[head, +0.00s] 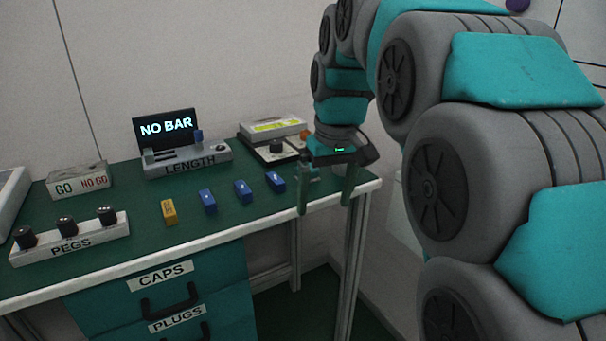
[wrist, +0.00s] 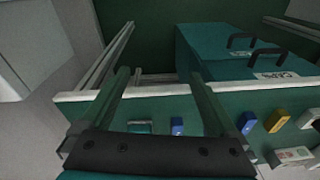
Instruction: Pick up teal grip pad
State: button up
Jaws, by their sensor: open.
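The teal grip pad (wrist: 140,127) lies flat on the green bench top in the wrist view, between my fingers and nearer the left one. In the head view a small teal-grey piece (head: 312,173) beside my left finger appears to be the same pad, partly hidden. My gripper (head: 324,207) is open and empty, pointing down at the right end of the bench. In the wrist view its two fingers (wrist: 159,73) stand wide apart and reach past the bench's front edge in the picture.
Several blue blocks (head: 242,191) and a yellow block (head: 168,211) stand in a row left of the pad. Behind are the LENGTH gauge (head: 188,161) and a boxed instrument (head: 272,130). The PEGS rack (head: 75,243) is at left. Drawers (head: 165,282) with handles are below.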

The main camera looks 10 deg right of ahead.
jog(key=w+d+r+n+t, duration=0.1)
jog(key=w+r, duration=0.3)
jog(key=w, duration=0.2)
jog(key=w+r+n+t, duration=0.1)
jog(key=w+r, duration=0.2)
jog(key=w, duration=0.3)
jog(key=shift+x, duration=3.85)
jog(key=shift+w+a, duration=0.15)
jog(key=shift+c, duration=0.2)
grip_shut()
jog(key=shift+r, duration=0.1)
jog(key=shift+r, duration=1.7)
jog(key=s+r+b, duration=0.1)
jog(key=s+b, duration=0.1)
jog(key=s, duration=1.4)
jog(key=shift+r, duration=0.25)
